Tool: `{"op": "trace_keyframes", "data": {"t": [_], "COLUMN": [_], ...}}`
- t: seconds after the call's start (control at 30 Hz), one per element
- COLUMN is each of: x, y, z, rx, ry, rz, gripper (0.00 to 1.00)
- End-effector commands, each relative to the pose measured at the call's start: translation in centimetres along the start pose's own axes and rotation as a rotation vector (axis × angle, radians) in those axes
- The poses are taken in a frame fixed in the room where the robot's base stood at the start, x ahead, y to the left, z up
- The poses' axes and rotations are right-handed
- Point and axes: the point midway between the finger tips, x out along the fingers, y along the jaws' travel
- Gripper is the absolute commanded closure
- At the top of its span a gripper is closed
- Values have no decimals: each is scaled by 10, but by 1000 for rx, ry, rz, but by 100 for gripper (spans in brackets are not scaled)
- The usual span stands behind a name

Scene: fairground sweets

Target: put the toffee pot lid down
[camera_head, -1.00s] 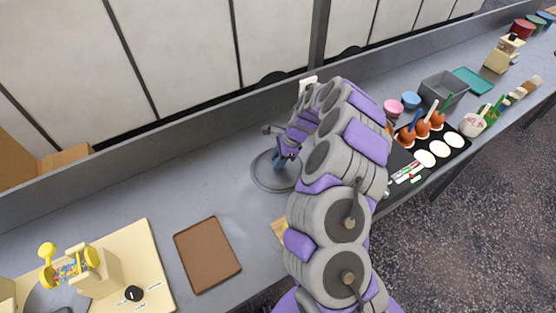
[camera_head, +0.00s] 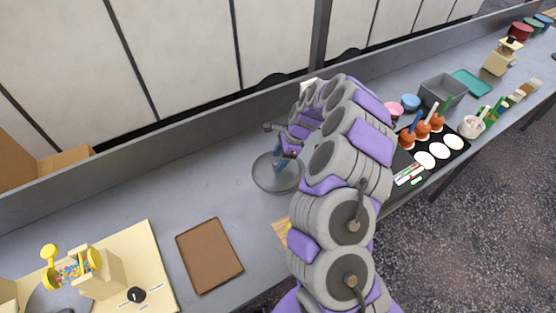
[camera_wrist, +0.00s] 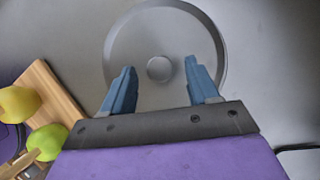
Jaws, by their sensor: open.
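The toffee pot lid is a round grey disc with a raised rim and a small central knob. In the wrist view the lid (camera_wrist: 124,46) lies flat beyond my gripper (camera_wrist: 160,72), which is open, with one blue finger on either side of the knob and a gap to it on both sides. In the head view the lid (camera_head: 264,178) appears to rest on the grey counter (camera_head: 190,190), and my gripper (camera_head: 284,160) is just over it. My arm hides the lid's right side there. I cannot pick out the pot.
A brown board (camera_head: 209,255) lies left of my arm, near a cream dispenser stand (camera_head: 155,262). A wooden board (camera_wrist: 50,92) with yellow and green apples is close on the left in the wrist view. Toffee apples (camera_head: 422,128) stand on a black tray at right. The counter left of the lid is clear.

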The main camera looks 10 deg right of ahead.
Motion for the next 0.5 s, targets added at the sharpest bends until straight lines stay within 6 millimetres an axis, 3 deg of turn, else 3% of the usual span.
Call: {"op": "trace_keyframes", "data": {"t": [0.3,0.5], "x": [-69,-93], "y": [-1,-1], "z": [-1,-1], "rx": [2,1], "ry": [-1,1], "rz": [-4,-4], "gripper": [40,40]}}
